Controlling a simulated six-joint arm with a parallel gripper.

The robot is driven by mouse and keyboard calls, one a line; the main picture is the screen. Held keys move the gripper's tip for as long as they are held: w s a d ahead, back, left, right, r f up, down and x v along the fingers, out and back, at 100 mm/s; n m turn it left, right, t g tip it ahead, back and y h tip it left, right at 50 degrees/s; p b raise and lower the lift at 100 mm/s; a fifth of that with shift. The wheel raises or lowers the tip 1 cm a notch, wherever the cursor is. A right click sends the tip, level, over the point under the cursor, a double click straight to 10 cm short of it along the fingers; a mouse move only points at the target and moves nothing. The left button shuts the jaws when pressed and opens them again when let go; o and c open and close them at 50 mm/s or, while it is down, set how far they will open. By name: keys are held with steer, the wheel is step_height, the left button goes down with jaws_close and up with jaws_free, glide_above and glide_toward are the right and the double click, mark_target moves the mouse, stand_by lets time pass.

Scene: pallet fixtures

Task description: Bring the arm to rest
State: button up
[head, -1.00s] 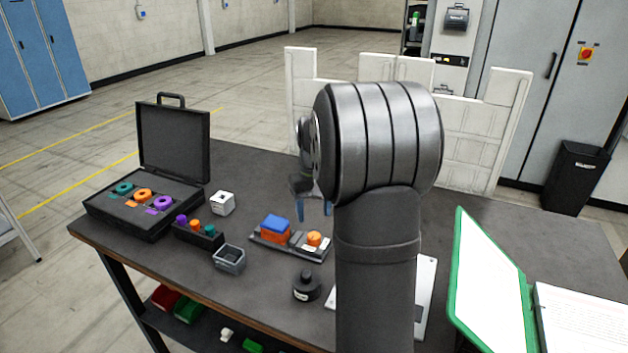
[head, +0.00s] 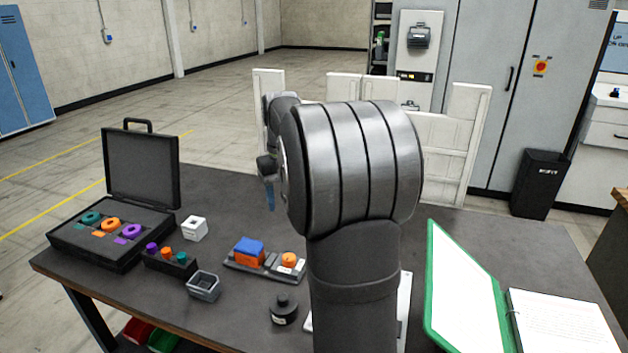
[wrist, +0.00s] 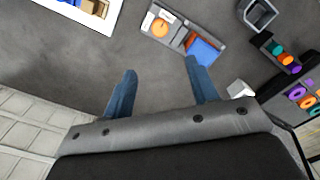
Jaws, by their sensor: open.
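My gripper (wrist: 162,85) shows in the wrist view with its two blue fingers spread apart and nothing between them. In the head view my gripper (head: 268,180) is partly hidden behind my own arm, raised over the far part of the dark table (head: 225,325). A pallet fixture (head: 242,265) holds a blue-and-orange block (head: 249,252) and an orange round part (head: 289,260). My gripper is apart from the fixture. The fixture also shows in the wrist view (wrist: 178,36), beyond the fingertips.
An open black case (head: 90,250) with coloured rings stands at the left. Near it are a holder with coloured pegs (head: 168,264), a white cube (head: 194,228), a grey bin (head: 203,286) and a black round weight (head: 284,309). A green binder (head: 470,290) lies right. White panels (head: 440,140) stand behind.

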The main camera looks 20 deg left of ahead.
mark_target(289, 257)
steer(key=shift+f, duration=0.15)
step_height(289, 257, down, 17)
steer(key=shift+f, duration=0.1)
stand_by(0.4)
steer(key=shift+f, duration=0.15)
steer(key=shift+n, duration=1.6)
steer(key=n, duration=1.3)
stand_by(1.1)
